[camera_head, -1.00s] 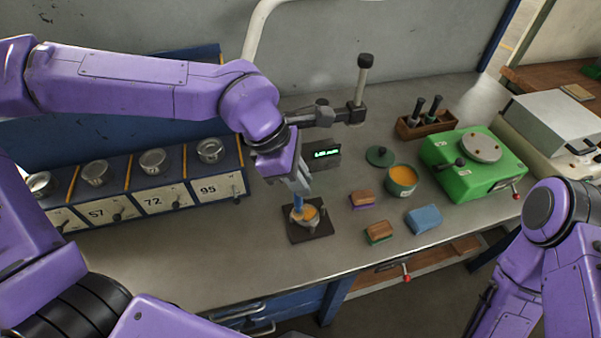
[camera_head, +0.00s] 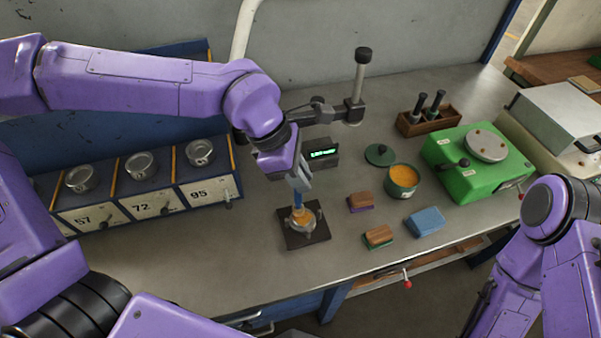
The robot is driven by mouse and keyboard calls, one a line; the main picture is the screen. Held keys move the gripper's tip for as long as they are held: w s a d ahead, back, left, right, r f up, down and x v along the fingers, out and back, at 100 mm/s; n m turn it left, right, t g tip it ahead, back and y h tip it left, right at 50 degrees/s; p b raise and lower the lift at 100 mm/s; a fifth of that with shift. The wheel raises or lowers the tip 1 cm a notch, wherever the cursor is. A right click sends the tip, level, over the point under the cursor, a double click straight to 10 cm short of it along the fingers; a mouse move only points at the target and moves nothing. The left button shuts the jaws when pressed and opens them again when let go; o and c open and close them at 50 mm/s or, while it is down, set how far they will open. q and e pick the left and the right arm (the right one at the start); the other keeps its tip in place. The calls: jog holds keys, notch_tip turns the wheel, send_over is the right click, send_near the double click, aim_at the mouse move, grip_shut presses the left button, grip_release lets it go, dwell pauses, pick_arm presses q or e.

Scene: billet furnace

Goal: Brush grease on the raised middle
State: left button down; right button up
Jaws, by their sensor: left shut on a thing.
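My left gripper (camera_head: 299,184) points down and is shut on a slim blue-handled brush (camera_head: 298,200). The brush tip is at the small round metal piece (camera_head: 303,225) on a dark square base plate (camera_head: 305,239) on the bench. Orange-yellow grease shows on top of that piece around the brush; the gripper and brush partly hide it, and I cannot tell how much of the raised middle is covered. An open green tin (camera_head: 403,180) of orange grease stands to the right, its green lid (camera_head: 380,155) lying behind it. My right gripper is not clearly visible at the lower right.
A gauge stand (camera_head: 356,90) with a display (camera_head: 322,153) is behind. A green machine (camera_head: 478,165) stands right; numbered drawers (camera_head: 150,205) stand left.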

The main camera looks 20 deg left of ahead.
pick_arm(q)
jog(key=shift+s, duration=0.35)
jog(key=shift+w+f, duration=0.25)
jog(key=shift+f, duration=0.25)
jog(key=shift+w+r, duration=0.1)
jog(key=shift+r, duration=0.1)
jog(key=shift+s+f+p, duration=0.1)
jog(key=shift+s+p, duration=0.1)
jog(key=shift+p, duration=1.45)
